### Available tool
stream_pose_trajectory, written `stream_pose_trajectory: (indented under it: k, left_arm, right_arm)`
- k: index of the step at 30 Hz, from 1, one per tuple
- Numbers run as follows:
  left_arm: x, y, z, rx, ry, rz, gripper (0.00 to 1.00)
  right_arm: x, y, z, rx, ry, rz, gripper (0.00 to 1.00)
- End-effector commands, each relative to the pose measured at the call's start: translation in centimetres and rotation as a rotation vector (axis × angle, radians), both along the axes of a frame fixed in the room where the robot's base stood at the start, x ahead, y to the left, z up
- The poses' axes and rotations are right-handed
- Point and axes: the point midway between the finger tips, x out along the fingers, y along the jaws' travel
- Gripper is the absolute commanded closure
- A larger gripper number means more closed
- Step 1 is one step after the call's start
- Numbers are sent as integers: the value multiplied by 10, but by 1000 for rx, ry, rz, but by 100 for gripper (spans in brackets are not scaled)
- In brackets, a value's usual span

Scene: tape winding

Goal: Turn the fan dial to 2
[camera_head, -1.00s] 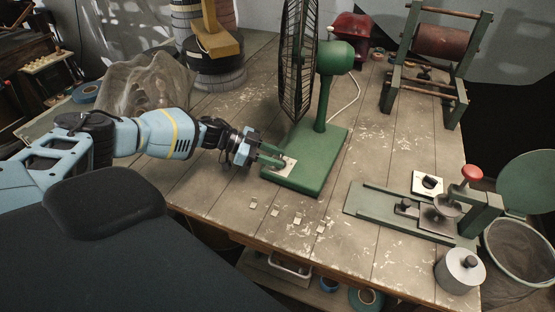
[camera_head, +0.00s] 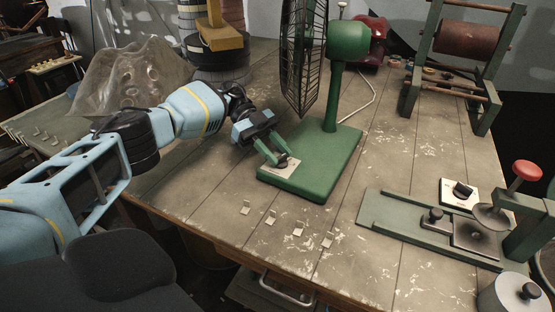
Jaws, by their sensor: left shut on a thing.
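The green fan (camera_head: 338,140) stands on the wooden table, its black wire cage (camera_head: 302,60) facing left. On the front left of its base is a pale dial plate (camera_head: 289,169) with a small dark dial knob (camera_head: 283,159). My left gripper (camera_head: 278,160) reaches in from the left with its green fingers around the knob, shut on it. The fingers partly cover the knob and plate, so I cannot read the dial's setting. My right gripper is not in the picture.
Several small pale tabs (camera_head: 298,229) lie near the table's front edge. A green press-like device (camera_head: 400,222) with a red knob (camera_head: 526,170) stands at right. A green roller frame (camera_head: 437,60) stands at back right. A crumpled clear bag (camera_head: 128,78) is at back left.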

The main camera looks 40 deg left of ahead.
Motion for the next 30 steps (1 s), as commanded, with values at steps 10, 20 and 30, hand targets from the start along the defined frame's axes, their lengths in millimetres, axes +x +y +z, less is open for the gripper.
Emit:
stream_pose_trajectory:
  k: [10, 20, 30]
  left_arm:
    - [1, -1, 0, -2, -1, -50, 92]
    - [1, -1, 1, -2, -1, -51, 92]
    - [1, -1, 1, -1, -1, -50, 47]
  right_arm:
    - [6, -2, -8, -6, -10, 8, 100]
    - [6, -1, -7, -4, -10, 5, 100]
    - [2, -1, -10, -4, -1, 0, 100]
